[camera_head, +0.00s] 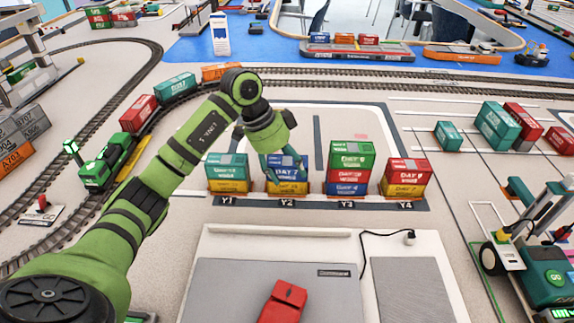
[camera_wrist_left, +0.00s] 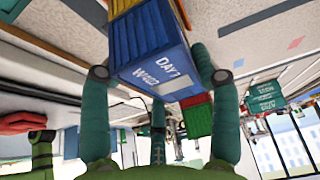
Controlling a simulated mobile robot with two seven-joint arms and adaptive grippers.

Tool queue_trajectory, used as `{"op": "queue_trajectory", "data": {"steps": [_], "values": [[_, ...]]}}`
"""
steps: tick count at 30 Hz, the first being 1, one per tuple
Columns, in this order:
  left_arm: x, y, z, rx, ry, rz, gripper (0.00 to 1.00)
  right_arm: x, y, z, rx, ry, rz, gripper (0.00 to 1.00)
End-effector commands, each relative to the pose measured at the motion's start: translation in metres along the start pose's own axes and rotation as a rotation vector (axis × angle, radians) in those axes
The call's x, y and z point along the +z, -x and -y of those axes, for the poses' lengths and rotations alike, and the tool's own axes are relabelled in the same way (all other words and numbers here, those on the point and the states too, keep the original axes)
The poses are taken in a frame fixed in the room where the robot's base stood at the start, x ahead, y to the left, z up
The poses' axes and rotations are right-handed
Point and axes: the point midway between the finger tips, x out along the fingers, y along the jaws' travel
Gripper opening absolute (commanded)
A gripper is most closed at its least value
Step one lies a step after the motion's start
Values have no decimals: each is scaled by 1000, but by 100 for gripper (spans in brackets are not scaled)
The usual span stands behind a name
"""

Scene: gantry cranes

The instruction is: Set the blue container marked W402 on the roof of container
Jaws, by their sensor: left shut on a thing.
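The blue container marked W402 (camera_wrist_left: 156,66) shows large in the left wrist view, with "DAY 1" above its number. In the head view the blue container (camera_head: 272,163) is at slot Y2, partly hidden by my gripper. My left gripper (camera_head: 287,177) is shut on it, and the wrist view shows the fingers (camera_wrist_left: 158,75) on its two sides. A yellow container (camera_head: 290,188) is directly beneath it at Y2. I cannot tell whether the two touch. My right gripper is not in view.
Beside Y2 stand a teal-on-yellow stack (camera_head: 227,160) at Y1, a taller green-topped stack (camera_head: 352,153) at Y3 and a red-on-yellow stack (camera_head: 407,165) at Y4. A red object (camera_head: 283,300) lies on the grey platform (camera_head: 220,290) in front. A train track curves behind.

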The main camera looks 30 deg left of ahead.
Motion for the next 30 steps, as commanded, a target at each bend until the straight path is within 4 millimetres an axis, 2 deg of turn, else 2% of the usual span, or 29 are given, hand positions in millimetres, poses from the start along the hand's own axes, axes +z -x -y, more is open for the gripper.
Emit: {"op": "queue_trajectory", "data": {"steps": [8,9,10,11,23,26,30], "values": [[0,-1,0,-1,-1,-1,26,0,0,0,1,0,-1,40],[0,-1,0,-1,-1,0,70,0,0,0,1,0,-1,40],[0,-1,0,-1,-1,0,82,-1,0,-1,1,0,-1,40],[0,-1,0,-1,-1,-1,86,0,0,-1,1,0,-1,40],[-1,3,0,-2,-1,-2,86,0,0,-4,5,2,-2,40],[-1,14,1,-3,-1,-2,86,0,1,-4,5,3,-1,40],[-2,43,1,-7,-1,-2,86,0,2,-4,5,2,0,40]]}}
